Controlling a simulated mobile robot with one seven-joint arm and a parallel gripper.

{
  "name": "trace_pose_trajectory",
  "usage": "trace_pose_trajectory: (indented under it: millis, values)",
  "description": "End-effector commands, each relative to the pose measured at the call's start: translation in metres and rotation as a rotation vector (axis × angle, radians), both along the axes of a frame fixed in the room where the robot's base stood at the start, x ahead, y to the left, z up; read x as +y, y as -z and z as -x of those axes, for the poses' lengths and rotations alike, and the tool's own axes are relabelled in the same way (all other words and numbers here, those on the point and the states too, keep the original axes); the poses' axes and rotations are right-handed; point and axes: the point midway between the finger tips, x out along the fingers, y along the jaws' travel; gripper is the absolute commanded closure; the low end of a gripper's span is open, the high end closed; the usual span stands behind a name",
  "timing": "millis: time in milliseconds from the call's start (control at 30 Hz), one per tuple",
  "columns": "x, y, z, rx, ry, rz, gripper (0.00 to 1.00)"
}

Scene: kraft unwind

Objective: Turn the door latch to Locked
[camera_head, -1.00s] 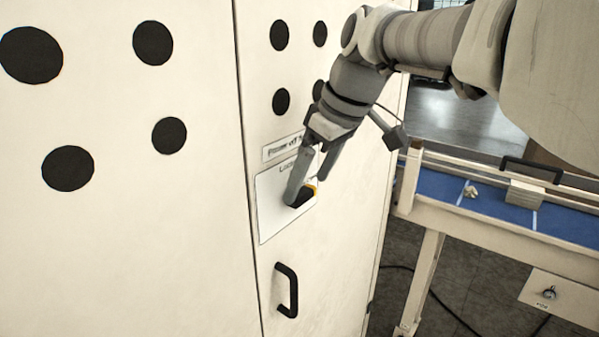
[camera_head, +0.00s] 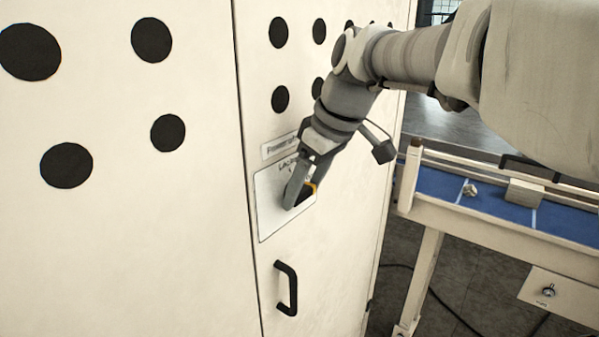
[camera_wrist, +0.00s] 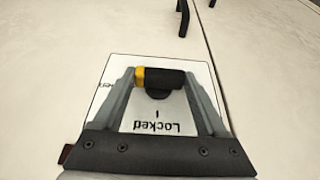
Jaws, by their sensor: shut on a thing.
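The door latch (camera_wrist: 166,78) is a black knob with a yellow end, on a white plate (camera_head: 268,207) on the cabinet door. In the wrist view the knob lies crosswise, its yellow end to the left, towards a label mostly hidden by a finger. The word "Locked" (camera_wrist: 164,127) and its tick mark appear upside down below the knob, off its yellow end. My gripper (camera_head: 303,196) is shut on the latch, one finger at each end; it also shows in the wrist view (camera_wrist: 160,84). In the head view the near finger hides part of the latch (camera_head: 306,192).
A black door handle (camera_head: 287,289) sits below the plate. A paper label (camera_head: 279,148) is above it. A bench with a blue top (camera_head: 445,186) stands to the right, with a small block (camera_head: 525,193) on it.

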Motion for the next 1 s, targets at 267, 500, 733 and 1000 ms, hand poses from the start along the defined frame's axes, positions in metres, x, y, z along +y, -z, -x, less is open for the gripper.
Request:
trace_pose_trajectory:
  millis: [267, 500, 733, 1000]
  values:
    - [0.0009, 0.0022, 0.0009, -0.035, -0.001, 0.026, 0.80]
    - [0.0017, 0.0025, 0.0019, -0.102, -0.001, 0.077, 0.80]
    - [0.0024, 0.0027, 0.0028, -0.163, 0.000, 0.125, 0.80]
    - [0.0032, 0.0033, 0.0040, -0.231, -0.001, 0.179, 0.80]
